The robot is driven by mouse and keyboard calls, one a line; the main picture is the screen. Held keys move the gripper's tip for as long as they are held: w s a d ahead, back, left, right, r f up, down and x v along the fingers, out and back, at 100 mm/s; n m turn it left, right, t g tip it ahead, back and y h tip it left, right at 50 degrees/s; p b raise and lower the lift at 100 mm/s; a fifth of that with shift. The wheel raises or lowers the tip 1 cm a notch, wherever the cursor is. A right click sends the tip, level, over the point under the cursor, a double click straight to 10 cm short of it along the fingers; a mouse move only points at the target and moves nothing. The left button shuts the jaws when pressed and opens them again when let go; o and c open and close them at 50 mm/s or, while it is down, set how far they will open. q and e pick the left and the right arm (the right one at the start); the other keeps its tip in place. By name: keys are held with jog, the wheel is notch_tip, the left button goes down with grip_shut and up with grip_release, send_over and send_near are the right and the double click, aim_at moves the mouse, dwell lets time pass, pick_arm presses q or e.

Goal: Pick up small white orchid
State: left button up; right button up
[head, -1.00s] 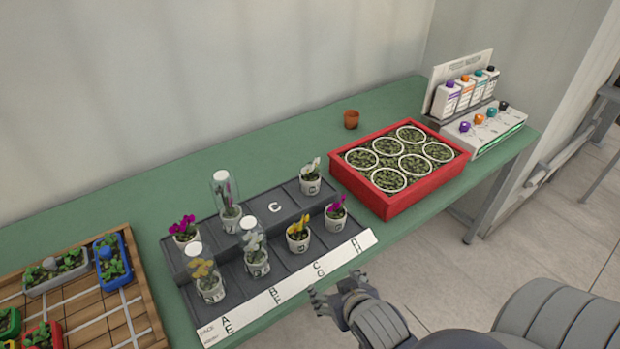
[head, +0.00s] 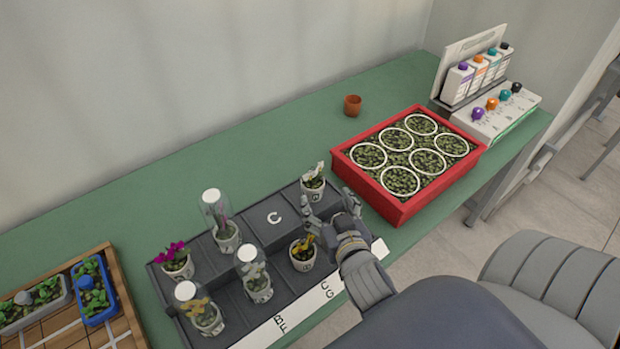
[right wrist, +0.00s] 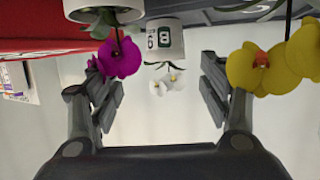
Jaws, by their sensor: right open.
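The small white orchid (head: 314,171) stands upright in a white pot in the back right cell of the dark stepped tray (head: 272,217). In the right wrist view, which looks upside down, its white flowers (right wrist: 167,81) hang below a labelled pot, between and beyond the fingers. My right gripper (head: 328,209) is open and empty over the right part of the tray, just in front of the orchid and not touching it. It also shows in the right wrist view (right wrist: 156,78). My left gripper is out of view.
A magenta orchid (right wrist: 119,57) is close to one finger and a yellow orchid (head: 303,248) to the other. Several pots, some under clear domes (head: 215,208), fill the tray's left. A red planter (head: 402,211) stands just right. Green table (head: 270,140) behind is mostly clear.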

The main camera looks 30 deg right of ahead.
aim_at(313, 183)
jog(key=x, duration=0.3)
jog(key=shift+w+p, duration=0.3)
jog(key=shift+w, duration=0.15)
jog(key=shift+w+d+f, duration=0.15)
jog(key=shift+w, duration=0.1)
jog(key=x, duration=0.1)
jog(key=p+x, duration=0.1)
jog(key=x, duration=0.3)
jog(key=shift+w+a, duration=0.2)
jog(key=shift+a, duration=0.15)
jog(key=shift+w+f, duration=0.15)
jog(key=shift+w, duration=0.05)
jog(key=shift+c, duration=0.2)
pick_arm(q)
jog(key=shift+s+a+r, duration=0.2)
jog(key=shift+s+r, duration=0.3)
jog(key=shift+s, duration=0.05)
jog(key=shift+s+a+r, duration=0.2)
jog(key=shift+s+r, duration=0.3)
pick_arm(e)
jog(key=c, duration=1.2)
